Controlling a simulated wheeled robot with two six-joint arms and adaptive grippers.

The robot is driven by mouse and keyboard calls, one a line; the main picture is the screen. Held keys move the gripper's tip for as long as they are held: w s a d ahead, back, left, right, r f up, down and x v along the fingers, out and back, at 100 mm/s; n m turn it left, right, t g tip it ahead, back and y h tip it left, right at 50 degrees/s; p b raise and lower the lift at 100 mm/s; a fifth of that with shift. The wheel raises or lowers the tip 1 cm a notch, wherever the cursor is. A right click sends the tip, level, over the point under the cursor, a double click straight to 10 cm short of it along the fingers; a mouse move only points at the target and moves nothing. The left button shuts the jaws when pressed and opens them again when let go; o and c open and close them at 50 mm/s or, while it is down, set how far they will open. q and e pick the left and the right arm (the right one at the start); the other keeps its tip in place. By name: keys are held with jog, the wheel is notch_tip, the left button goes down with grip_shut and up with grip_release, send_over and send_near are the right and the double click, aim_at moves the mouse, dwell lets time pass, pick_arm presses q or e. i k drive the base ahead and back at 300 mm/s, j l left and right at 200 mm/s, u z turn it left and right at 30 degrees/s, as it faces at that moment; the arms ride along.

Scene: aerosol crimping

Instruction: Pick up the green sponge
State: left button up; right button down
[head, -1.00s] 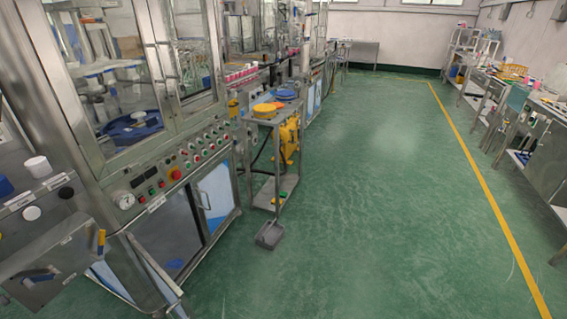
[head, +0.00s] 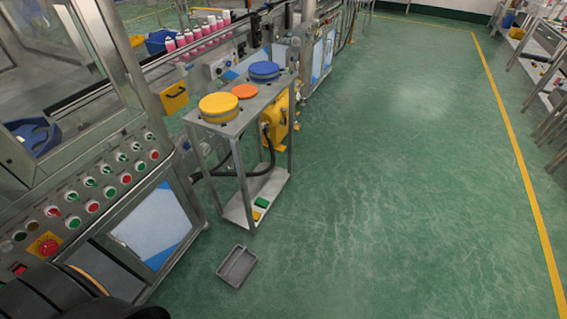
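A small green block, which looks like the green sponge (head: 262,202), lies on the lower shelf of a metal stand (head: 227,124) in the head view. A small yellow piece (head: 257,215) lies beside it, nearer the shelf's front corner. Both are small in the picture, so their texture cannot be made out. Neither of my grippers shows. A dark rounded shape in the bottom left corner looks like part of my own arm.
Yellow, orange and blue round items (head: 218,106) stand on the stand's top. A grey tray (head: 237,266) lies on the floor before it. The machine's button panel (head: 90,195) is at left. A yellow unit (head: 279,122) stands behind. Green floor to the right is clear.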

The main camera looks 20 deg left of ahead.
aim_at(261, 203)
jog(key=i+l+u, duration=0.15)
jog(key=i+u, duration=0.25)
jog(key=i, duration=0.2)
jog(key=i+l+u, duration=0.4)
jog(key=i, duration=0.2)
jog(key=i+l+u, duration=0.85)
jog(key=i+l, duration=0.1)
jog(key=l, duration=0.05)
